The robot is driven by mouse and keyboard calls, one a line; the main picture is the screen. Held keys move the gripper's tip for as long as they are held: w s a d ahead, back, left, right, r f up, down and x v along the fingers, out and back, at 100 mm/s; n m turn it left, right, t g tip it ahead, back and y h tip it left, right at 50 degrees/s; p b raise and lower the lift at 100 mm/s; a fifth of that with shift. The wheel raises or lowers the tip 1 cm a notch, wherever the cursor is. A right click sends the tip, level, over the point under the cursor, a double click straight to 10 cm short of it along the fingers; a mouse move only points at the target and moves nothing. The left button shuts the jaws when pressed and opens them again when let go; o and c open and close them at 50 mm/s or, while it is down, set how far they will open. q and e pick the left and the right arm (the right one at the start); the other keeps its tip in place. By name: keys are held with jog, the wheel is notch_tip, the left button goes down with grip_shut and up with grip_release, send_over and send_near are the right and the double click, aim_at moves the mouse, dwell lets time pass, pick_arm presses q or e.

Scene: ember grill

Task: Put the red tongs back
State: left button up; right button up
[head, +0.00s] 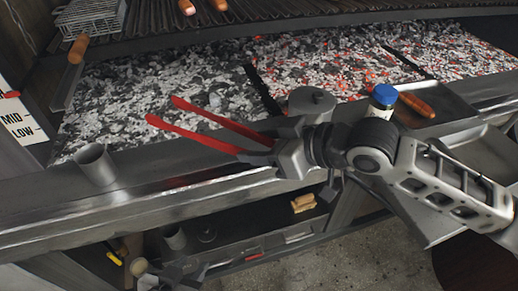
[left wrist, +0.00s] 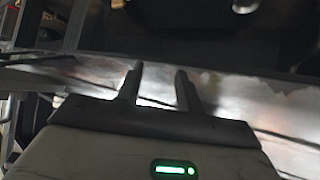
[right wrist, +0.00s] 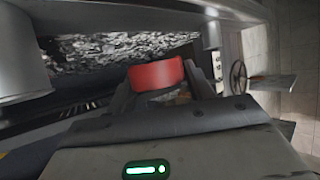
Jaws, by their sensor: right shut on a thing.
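The red tongs (head: 208,126) show in the head view as two long red arms, spread apart and pointing left over the grill's front edge and the ember bed. My right gripper (head: 262,158) is shut on their right-hand end. In the right wrist view a red part of the tongs (right wrist: 156,74) sits between the fingers; the rest is hidden there. My left gripper (left wrist: 160,75) is open and empty in the left wrist view, close to a shiny metal surface. In the head view it is low at the bottom left, partly cut off.
An open metal cup (head: 95,164) stands on the front ledge at left. Grey and glowing coals (head: 330,65) fill the grill behind. A blue-capped jar (head: 384,97) and a tray with a sausage (head: 416,104) are at right. A lower shelf (head: 270,235) holds small items.

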pick_arm(q)
jog(key=f+b, duration=0.1)
jog(key=b, duration=0.2)
jog(key=d+f+b, duration=0.1)
jog(key=b, duration=0.2)
jog(key=w+f+t+b, duration=0.1)
jog(key=b, duration=0.2)
jog(key=shift+d+f+n+h, duration=0.15)
jog(key=shift+n+h, duration=0.25)
pick_arm(e)
notch_tip(320, 180, down, 10)
jog(key=shift+s+a, duration=0.15)
jog(key=shift+a, duration=0.15)
jog(key=shift+r, duration=0.1)
jog(key=o, duration=0.8)
jog(key=shift+c, duration=0.2)
jog(key=shift+d, duration=0.1)
